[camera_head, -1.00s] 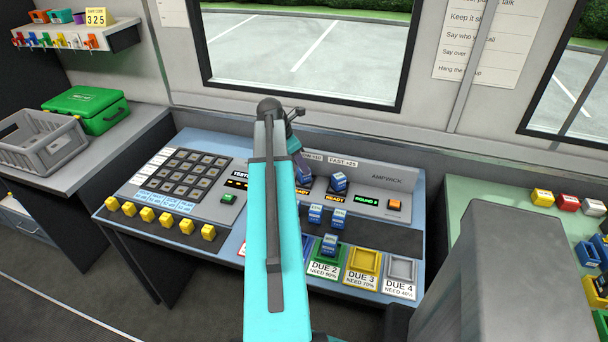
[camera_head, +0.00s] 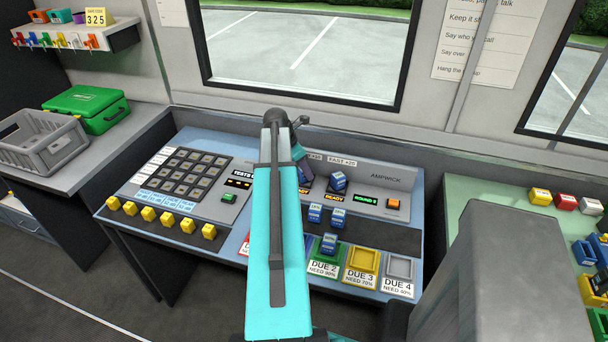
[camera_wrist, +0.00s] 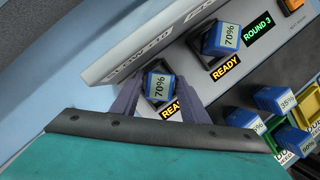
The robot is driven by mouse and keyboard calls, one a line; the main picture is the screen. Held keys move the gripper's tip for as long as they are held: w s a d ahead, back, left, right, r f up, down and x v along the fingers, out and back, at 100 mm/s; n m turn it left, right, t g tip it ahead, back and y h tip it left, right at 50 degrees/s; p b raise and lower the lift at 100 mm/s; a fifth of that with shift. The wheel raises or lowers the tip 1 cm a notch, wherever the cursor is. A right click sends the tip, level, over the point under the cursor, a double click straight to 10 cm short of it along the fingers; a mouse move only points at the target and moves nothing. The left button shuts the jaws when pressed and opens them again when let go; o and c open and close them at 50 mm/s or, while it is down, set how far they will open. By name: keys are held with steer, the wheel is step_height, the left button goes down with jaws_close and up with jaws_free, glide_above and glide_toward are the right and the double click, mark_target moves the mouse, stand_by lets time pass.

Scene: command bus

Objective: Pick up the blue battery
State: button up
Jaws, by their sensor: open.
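A blue battery (camera_wrist: 158,88) marked 70% stands in the nearer bay of the charger with the READY lights. My gripper (camera_wrist: 159,78) is open, with one purple finger on each side of this battery. Whether the fingers touch it cannot be told. In the head view my arm hides most of it. A second blue battery marked 70% (camera_wrist: 222,38) sits in the other charger bay, also seen in the head view (camera_head: 338,182). More blue batteries stand on the dark strip in front, such as one marked 35% (camera_wrist: 273,100), and one (camera_head: 329,243) is on the green DUE 2 tray.
The yellow DUE 3 tray (camera_head: 361,262) and grey DUE 4 tray (camera_head: 399,268) look empty. A keypad (camera_head: 187,170) and several yellow blocks (camera_head: 147,213) are at the left of the desk. The charger's raised back panel (camera_head: 385,178) is close to my gripper.

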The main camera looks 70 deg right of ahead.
steer(key=shift+c, duration=0.5)
steer(key=c, duration=0.8)
steer(key=shift+r, duration=0.15)
steer(key=shift+r+b, duration=0.7)
steer(key=shift+r, duration=0.95)
steer(key=s+a+b, duration=0.1)
steer(key=s+a, duration=0.2)
steer(key=s, duration=0.1)
steer(key=s+a+r+b, duration=0.1)
steer(key=s+a, duration=0.2)
steer(key=s, duration=0.1)
steer(key=s+a+b, duration=0.1)
steer(key=s+a, duration=0.2)
steer(key=s, duration=0.2)
steer(key=shift+a+r, duration=0.1)
steer(key=shift+r, duration=0.1)
